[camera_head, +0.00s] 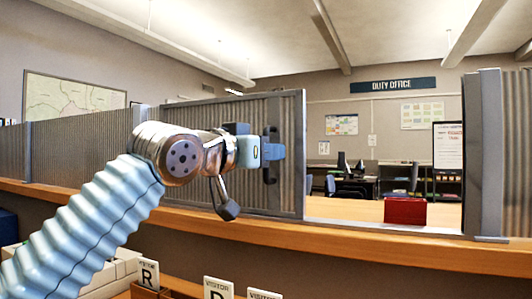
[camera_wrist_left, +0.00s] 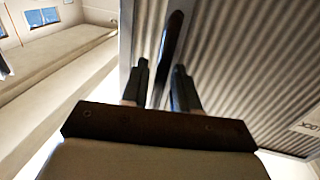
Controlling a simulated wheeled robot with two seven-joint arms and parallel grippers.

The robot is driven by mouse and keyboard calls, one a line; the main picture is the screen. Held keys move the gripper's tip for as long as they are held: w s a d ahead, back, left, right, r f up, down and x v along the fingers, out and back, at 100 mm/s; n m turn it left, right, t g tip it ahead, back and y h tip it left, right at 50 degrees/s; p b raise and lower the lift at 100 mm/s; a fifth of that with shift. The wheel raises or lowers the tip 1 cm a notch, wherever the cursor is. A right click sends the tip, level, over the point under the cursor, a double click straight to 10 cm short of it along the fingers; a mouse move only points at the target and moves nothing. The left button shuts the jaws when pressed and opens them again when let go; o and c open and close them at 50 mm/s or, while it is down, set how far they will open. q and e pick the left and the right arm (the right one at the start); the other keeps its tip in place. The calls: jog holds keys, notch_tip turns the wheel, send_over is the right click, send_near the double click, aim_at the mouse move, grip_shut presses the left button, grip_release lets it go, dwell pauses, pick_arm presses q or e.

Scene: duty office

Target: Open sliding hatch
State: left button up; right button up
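The sliding hatch (camera_head: 291,195) is a grey corrugated panel above the wooden counter, with a clear opening to its right. Its upright dark handle (camera_head: 270,172) is near the panel's right edge. My left gripper (camera_head: 268,152) is at the handle, its arm coming in from the lower left. In the left wrist view, the handle (camera_wrist_left: 172,38) runs between the two dark fingers of my left gripper (camera_wrist_left: 160,82). The fingers are apart, with a visible gap beside the handle. Whether either finger touches it is unclear. My right gripper is not in view.
The wooden counter (camera_head: 345,234) runs along below the hatch. A red object (camera_head: 405,211) stands on it in the opening. A grey post (camera_head: 482,150) bounds the opening at right. Visitor cards (camera_head: 218,288) stand low in front. Desks (camera_head: 350,187) are visible beyond.

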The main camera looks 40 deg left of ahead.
pick_arm(q)
jog(key=s+d+b, duration=0.1)
jog(key=s, duration=1.2)
jog(key=shift+s+b, duration=0.3)
jog(key=shift+s, duration=0.1)
